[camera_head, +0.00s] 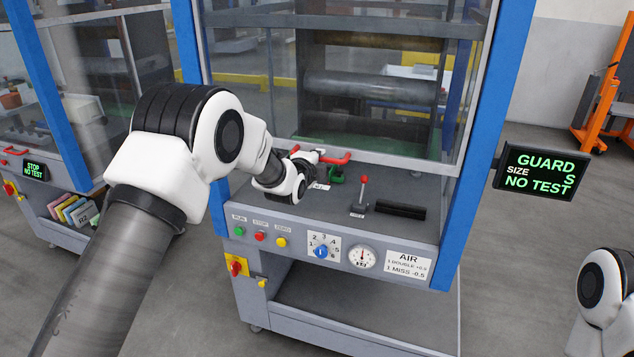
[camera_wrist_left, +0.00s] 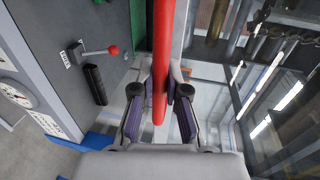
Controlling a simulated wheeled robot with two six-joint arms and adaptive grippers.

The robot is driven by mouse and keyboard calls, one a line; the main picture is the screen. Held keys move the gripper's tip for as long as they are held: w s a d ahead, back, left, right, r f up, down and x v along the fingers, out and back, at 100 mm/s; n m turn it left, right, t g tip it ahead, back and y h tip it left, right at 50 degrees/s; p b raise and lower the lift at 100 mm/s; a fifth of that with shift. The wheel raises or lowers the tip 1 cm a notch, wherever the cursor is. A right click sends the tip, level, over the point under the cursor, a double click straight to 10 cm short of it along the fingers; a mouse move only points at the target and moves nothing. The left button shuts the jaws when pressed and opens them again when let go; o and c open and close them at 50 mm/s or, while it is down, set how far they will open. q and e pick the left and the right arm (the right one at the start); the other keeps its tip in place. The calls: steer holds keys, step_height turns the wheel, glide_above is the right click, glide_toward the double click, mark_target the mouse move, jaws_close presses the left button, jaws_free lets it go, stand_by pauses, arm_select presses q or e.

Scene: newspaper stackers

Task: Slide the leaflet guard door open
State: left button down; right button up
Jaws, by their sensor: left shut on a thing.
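The guard door is a clear panel with a pale bottom rail (camera_head: 405,172), between blue posts on the centre machine. It sits low, with its rail just above the control console. A red bar handle (camera_head: 338,160) runs along the rail; it also shows in the left wrist view (camera_wrist_left: 163,50), passing between my fingers. My left gripper (camera_head: 306,162) is shut on this handle; its dark finger pads stand on both sides of the bar in the left wrist view (camera_wrist_left: 161,100). My wrist hides part of the handle. My right gripper is out of view; only part of that arm shows at lower right.
The console below holds a red-knobbed lever (camera_head: 361,190), a black bar (camera_head: 400,210), a green part (camera_head: 337,174), buttons and a gauge (camera_head: 362,257). A display (camera_head: 540,172) at right reads GUARD, SIZE S, NO TEST. Another machine stands left.

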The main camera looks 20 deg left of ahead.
arm_select(q)
steer(key=p, duration=0.7)
glide_toward(327, 62)
steer(key=x, duration=0.5)
steer(key=shift+a, duration=0.2)
steer(key=c, duration=1.2)
jaws_free()
steer(key=shift+d, duration=0.25)
steer(key=shift+s, duration=0.1)
steer(key=v, duration=1.1)
steer(key=shift+s, duration=0.4)
